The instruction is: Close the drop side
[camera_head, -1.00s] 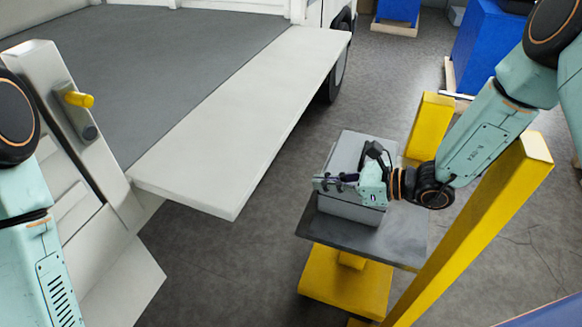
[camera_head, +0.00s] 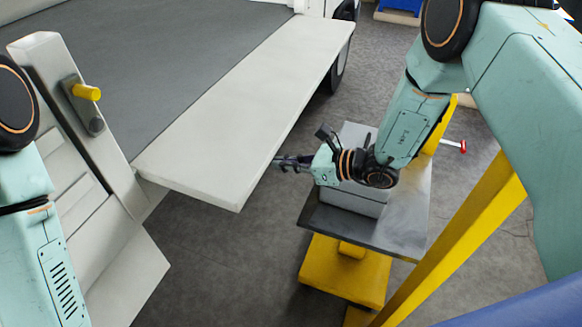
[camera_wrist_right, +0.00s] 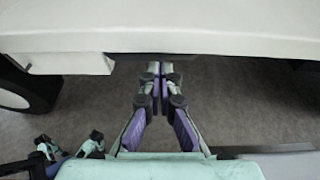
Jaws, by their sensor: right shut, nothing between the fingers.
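The drop side (camera_head: 245,115) is a long white panel lying flat, folded outward from the grey truck bed (camera_head: 150,60). In the right wrist view its edge (camera_wrist_right: 160,38) spans the top of the picture. My right gripper (camera_head: 278,161) is shut and empty, just off the panel's outer long edge near its front end. In the right wrist view the gripper's fingertips (camera_wrist_right: 161,68) meet below the panel's edge. A post with a yellow latch handle (camera_head: 86,91) stands at the panel's near end. My left arm shows at the left edge; its gripper is out of view.
A grey box (camera_head: 355,200) sits on a dark-topped yellow stand (camera_head: 345,270) below my right arm. A yellow post (camera_head: 465,245) slants up at the right. A truck wheel (camera_head: 342,62) is beyond the panel. Grey floor lies between the panel and the stand.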

